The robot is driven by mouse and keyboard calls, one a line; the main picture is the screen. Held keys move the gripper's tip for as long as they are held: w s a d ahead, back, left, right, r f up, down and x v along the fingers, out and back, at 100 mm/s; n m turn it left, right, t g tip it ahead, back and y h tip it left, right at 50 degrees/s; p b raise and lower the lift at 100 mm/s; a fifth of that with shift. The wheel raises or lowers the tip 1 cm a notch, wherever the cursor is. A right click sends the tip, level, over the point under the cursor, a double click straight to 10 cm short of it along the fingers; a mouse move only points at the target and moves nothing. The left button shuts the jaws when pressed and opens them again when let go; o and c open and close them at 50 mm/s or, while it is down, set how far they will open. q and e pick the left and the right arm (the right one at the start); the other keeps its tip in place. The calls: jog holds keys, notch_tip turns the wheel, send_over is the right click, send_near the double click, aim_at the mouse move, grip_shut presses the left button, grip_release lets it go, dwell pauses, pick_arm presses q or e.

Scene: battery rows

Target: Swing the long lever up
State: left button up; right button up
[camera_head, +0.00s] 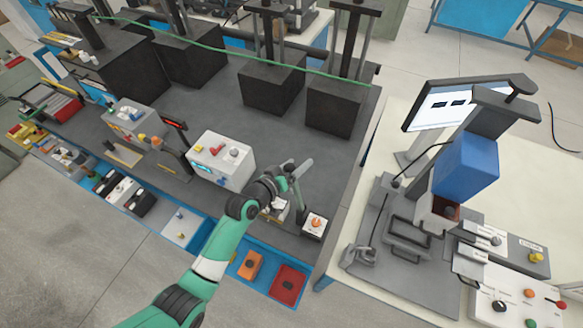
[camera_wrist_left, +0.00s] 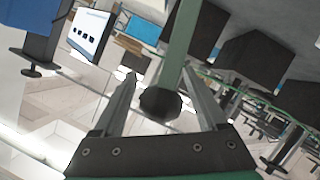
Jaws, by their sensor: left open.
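The long lever (camera_head: 299,203) appears as a thin dark bar beside a small box with an orange button (camera_head: 316,222), at the right front of the grey bench. Its upper end meets my left gripper (camera_head: 301,170), which partly hides it. In the left wrist view, a grey-green bar (camera_wrist_left: 184,45) comes down from the top, and a dark round end (camera_wrist_left: 160,103) shows between the fingers of my left gripper (camera_wrist_left: 161,92). The fingers are open, with space on both sides of the round end. I cannot tell whether they touch the bar. My right gripper is not in view.
A white box with a red switch (camera_head: 222,160) stands left of my left gripper. Orange (camera_head: 249,266) and red (camera_head: 288,284) trays lie along the front edge. Black blocks (camera_head: 333,108) stand behind. A second table with a monitor (camera_head: 455,103) is at the right.

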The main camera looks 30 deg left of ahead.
pick_arm(q)
jog(key=d+p+v, duration=0.1)
jog(key=v, duration=1)
jog(key=shift+s+a, duration=0.2)
jog(key=shift+a, duration=0.3)
jog(key=shift+r, duration=0.1)
jog(key=w+d+r+m+t+h, duration=0.1)
jog(key=w+d+r+m+t, duration=0.15)
jog(key=r, duration=1.25)
jog(key=w+d+r+m+t+h, duration=0.1)
jog(key=w+d+r+t, duration=0.25)
jog(key=r, duration=1.05)
jog(key=s+r+m+t, duration=0.1)
jog(key=s+r, duration=0.3)
jog(key=r, duration=0.5)
jog(key=s+r+m+t, duration=0.1)
jog(key=s+r+t, duration=0.2)
jog(key=s+r, duration=0.2)
jog(key=s+r+m+t+y+p, duration=0.1)
jog(key=s+r+t, duration=0.2)
jog(key=r, duration=0.9)
jog(key=shift+s+a+r, duration=0.25)
jog(key=shift+s+r, duration=0.1)
jog(key=shift+s, duration=0.55)
